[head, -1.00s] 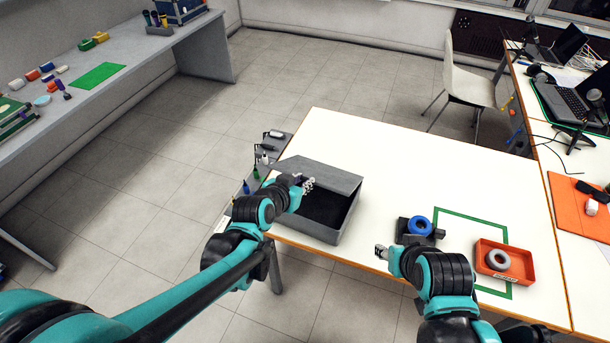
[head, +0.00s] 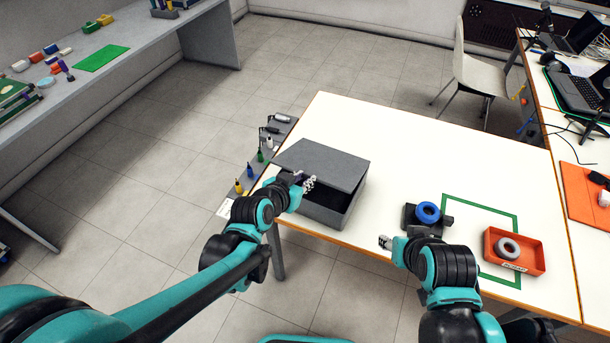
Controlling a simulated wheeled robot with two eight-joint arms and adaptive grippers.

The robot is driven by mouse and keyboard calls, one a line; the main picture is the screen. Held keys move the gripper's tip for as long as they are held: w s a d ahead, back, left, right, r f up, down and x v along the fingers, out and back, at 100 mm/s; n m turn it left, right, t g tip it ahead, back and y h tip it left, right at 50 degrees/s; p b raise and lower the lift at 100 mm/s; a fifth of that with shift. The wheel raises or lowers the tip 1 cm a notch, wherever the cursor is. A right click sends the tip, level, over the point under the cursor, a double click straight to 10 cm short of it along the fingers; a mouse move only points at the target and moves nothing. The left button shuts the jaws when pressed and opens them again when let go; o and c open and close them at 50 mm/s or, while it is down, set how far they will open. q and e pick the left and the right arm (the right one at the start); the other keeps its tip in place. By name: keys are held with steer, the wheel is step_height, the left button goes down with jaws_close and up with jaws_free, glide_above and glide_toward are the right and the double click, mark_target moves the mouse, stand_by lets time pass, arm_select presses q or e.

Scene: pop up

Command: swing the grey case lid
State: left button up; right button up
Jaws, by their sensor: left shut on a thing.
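The grey case (head: 325,214) stands near the left edge of the white table. Its grey lid (head: 325,163) is tilted over the case, partly open, with a dark gap showing along the front. My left gripper (head: 309,184) is at the lid's near left edge and is shut on it; the fingers partly hide that edge. My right gripper (head: 385,242) is above the table's front edge, right of the case and apart from it. Its fingers are too small to tell whether they are open.
A blue ring (head: 427,211) sits on a dark holder right of the case. An orange tray (head: 538,262) with a grey ring (head: 508,247) lies farther right, over a green outline. A grey shelf with small bottles (head: 260,157) adjoins the table's left side. The table behind the case is clear.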

arm_select(q)
steer(key=f, duration=0.1)
steer(key=f+b, duration=0.1)
steer(key=s+f+b, duration=0.1)
steer(key=shift+s+a+f, duration=0.1)
steer(key=shift+a+f, duration=0.05)
steer(key=shift+a, duration=0.1)
steer(key=shift+f, duration=0.1)
steer(key=shift+s+a+f, duration=0.1)
steer(key=shift+s+f, duration=0.1)
steer(key=shift+f, duration=1)
steer(key=shift+s+a+f, duration=0.1)
steer(key=shift+s+f, duration=0.05)
steer(key=shift+f, duration=1.05)
steer(key=o, duration=1)
steer(key=shift+f, duration=0.15)
steer(key=v, duration=1.2)
